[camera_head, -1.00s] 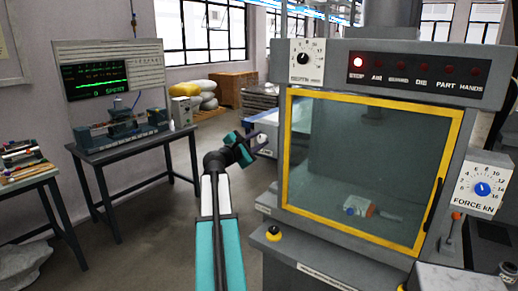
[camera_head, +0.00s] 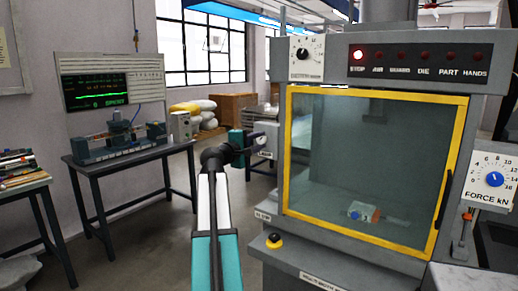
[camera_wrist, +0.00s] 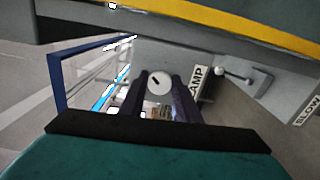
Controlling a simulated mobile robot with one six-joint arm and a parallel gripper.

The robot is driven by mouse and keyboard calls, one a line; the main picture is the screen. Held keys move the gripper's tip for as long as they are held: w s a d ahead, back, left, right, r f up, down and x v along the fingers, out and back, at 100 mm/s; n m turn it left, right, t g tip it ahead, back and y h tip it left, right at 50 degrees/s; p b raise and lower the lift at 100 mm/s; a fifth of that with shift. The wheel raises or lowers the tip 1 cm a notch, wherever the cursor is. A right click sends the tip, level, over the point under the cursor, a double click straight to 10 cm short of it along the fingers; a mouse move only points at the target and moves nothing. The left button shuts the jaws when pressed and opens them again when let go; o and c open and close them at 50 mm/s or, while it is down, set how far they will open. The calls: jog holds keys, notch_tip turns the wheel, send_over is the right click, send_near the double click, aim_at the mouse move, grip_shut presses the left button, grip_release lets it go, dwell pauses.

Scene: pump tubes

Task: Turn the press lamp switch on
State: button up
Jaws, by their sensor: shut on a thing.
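The press lamp switch (camera_wrist: 159,83) is a round pale knob with a short black mark, seen in the wrist view beside a white label reading "AMP" (camera_wrist: 197,84), partly covered by a finger. My gripper (camera_wrist: 162,92) has its two dark fingers on either side of the knob and is shut on it. In the head view my gripper (camera_head: 254,143) reaches the grey box at the press's left side. The knob there is small and mostly hidden by the fingers. The black mark lies slanted.
The press's yellow-framed glass guard (camera_head: 375,165) stands right of my gripper. A small lever (camera_wrist: 235,75) and a "SLOW" label (camera_wrist: 308,108) sit right of the knob. A red STOP light (camera_head: 358,54) glows on the panel. A bench (camera_head: 130,155) stands left, with floor between.

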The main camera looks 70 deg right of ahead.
jog(key=shift+s+f+m+b, duration=0.1)
jog(key=shift+s+m+b, duration=0.05)
jog(key=shift+m+b, duration=0.3)
jog(key=o, duration=1)
jog(key=shift+a, duration=0.1)
jog(key=v, duration=1.3)
jog(key=shift+a, duration=0.35)
jog(key=shift+w, duration=0.25)
